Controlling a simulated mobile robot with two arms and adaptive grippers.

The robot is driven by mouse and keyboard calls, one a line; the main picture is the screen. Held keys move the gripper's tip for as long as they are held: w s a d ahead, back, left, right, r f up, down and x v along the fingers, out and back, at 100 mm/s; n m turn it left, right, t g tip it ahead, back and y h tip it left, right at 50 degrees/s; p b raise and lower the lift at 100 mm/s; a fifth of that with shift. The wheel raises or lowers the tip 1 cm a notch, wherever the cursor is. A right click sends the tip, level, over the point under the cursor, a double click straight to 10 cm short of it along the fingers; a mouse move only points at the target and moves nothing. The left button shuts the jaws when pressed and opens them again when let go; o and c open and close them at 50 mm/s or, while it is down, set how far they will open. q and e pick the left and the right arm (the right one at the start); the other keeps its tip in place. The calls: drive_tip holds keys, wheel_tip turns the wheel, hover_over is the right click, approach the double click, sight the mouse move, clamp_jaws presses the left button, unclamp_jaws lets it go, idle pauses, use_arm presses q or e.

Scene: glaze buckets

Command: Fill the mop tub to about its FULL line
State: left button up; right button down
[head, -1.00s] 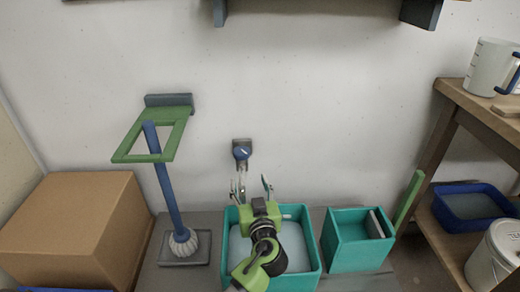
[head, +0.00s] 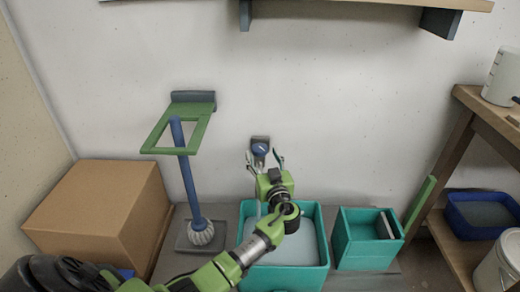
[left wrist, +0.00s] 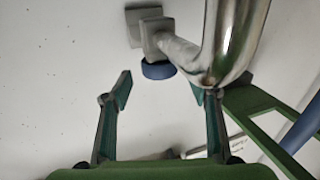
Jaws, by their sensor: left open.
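The mop tub (head: 322,262) is a teal tub on the grey floor stand, with pale grey-blue liquid (head: 305,248) in it. No FULL line is readable. A wall tap with a blue knob (head: 259,149) is fixed above the tub. In the left wrist view the blue knob (left wrist: 158,70) and the shiny metal spout (left wrist: 235,40) are close. My left gripper (head: 264,159) is open and empty just below and in front of the knob, its fingers (left wrist: 164,92) spread either side of it without visible contact. My left arm hides part of the tub. My right gripper is out of view.
A teal two-part bucket (head: 365,255) stands right of the tub. A blue mop (head: 187,180) stands at the left under a green wall bracket (head: 160,135). A cardboard box (head: 95,210) is further left, a wooden shelf rack (head: 455,150) at the right.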

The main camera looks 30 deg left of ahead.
sight(262, 154)
use_arm(q)
drive_tip(key=shift+x, duration=2.35)
drive_tip(key=c, duration=1.1)
drive_tip(key=shift+d, duration=0.1)
drive_tip(key=shift+b, duration=0.3)
